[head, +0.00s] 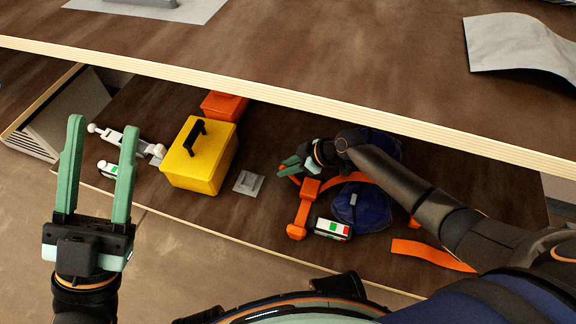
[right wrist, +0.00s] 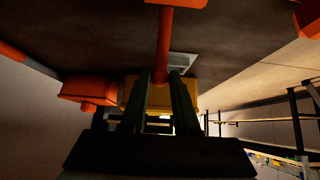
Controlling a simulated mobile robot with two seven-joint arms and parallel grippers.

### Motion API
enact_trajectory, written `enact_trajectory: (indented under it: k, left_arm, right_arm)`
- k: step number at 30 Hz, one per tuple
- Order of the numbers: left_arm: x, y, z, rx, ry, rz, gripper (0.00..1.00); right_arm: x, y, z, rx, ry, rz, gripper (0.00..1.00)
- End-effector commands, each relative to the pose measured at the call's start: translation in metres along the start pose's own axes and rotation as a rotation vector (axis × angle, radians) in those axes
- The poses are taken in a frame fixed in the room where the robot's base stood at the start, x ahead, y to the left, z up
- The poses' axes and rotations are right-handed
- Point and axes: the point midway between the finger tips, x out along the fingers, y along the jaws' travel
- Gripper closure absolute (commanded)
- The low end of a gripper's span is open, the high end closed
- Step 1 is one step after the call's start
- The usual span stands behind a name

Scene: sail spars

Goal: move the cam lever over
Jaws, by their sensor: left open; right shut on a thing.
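The orange lever piece (head: 303,212) lies on the lower shelf, with a block at its upper end and a knob at its lower end. I take it to be the cam lever, but cannot be sure. My right gripper (head: 288,167) reaches under the upper board, just above this piece. In the right wrist view an orange bar (right wrist: 164,45) runs between the fingers of my right gripper (right wrist: 160,85), which is shut on it. My left gripper (head: 103,125) is open and empty, in front of the shelf at left.
A yellow box (head: 205,165) with a black handle stands left of the right gripper, near a grey plate (head: 248,183). A white device (head: 332,229) with red and green faces and a blue bag (head: 362,207) lie close by. The upper board's edge (head: 300,101) overhangs the shelf.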

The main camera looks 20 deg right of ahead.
Motion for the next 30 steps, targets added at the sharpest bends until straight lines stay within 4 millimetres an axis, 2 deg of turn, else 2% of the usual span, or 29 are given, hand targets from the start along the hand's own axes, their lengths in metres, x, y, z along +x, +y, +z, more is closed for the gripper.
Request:
enact_trajectory:
  k: [9, 22, 30]
  left_arm:
    - [-0.012, 0.005, 0.012, 0.001, 0.001, 0.000, 0.50]
    - [-0.012, 0.006, 0.012, 0.001, 0.000, 0.000, 0.50]
    - [-0.012, 0.006, 0.012, 0.001, -0.001, 0.000, 0.50]
  right_arm:
    - [0.021, 0.000, 0.002, -0.001, 0.001, 0.001, 1.00]
    - [0.024, 0.000, 0.001, 0.001, 0.000, 0.001, 1.00]
    - [0.040, 0.000, 0.006, 0.003, 0.000, 0.001, 1.00]
